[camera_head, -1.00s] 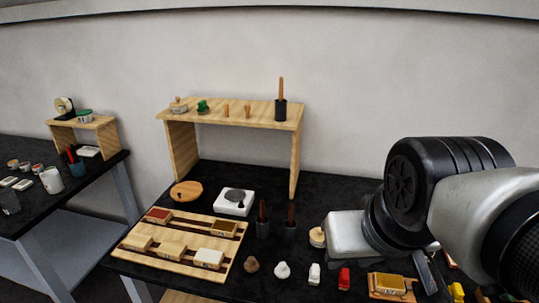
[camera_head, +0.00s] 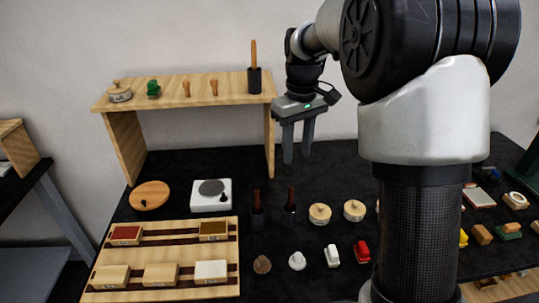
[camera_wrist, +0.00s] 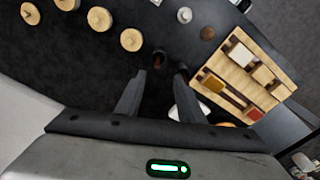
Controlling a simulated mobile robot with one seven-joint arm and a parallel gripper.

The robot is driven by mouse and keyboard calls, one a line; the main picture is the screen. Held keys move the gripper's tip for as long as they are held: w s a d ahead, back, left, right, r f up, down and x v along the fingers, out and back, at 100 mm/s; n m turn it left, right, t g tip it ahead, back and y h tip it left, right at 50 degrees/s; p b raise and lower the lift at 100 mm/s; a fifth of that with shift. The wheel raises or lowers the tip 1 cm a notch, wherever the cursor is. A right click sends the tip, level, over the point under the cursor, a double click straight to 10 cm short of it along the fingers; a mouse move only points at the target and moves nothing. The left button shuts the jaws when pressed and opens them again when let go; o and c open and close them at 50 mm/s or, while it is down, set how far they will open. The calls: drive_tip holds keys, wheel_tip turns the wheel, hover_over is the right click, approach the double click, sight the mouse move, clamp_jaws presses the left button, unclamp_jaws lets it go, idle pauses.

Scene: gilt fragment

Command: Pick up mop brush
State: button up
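Two dark cups, each with a dark red-brown handle upright in it, stand on the black table: a left one (camera_head: 257,210) and a right one (camera_head: 290,210). A third dark cup (camera_head: 254,82) with a tall orange-brown handle stands on the wooden shelf's right end. I cannot tell which holds the mop brush. My gripper (camera_head: 297,158) is open and empty, pointing down, to the right of the shelf and above the table. In the wrist view the two table cups (camera_wrist: 158,60) (camera_wrist: 181,72) show beyond the fingertips (camera_wrist: 160,76), apart from them.
The wooden shelf (camera_head: 190,98) stands just left of my gripper. A wooden board (camera_head: 160,256) with several blocks lies front left, near a white scale-like box (camera_head: 211,196). Round wooden lidded pots (camera_head: 320,214) and small items stand to the right of the cups.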

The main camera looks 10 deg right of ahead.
wheel_tip(320, 180, down, 3)
drive_tip(key=w, duration=0.2)
hover_over(290, 199)
drive_tip(key=shift+g, duration=0.3)
drive_tip(key=f, duration=1.1)
drive_tip(key=shift+w+d, duration=0.3)
drive_tip(key=shift+w+a+f, duration=0.1)
drive_tip(key=shift+a+f, duration=0.05)
drive_tip(key=shift+f, duration=3.05)
clamp_jaws()
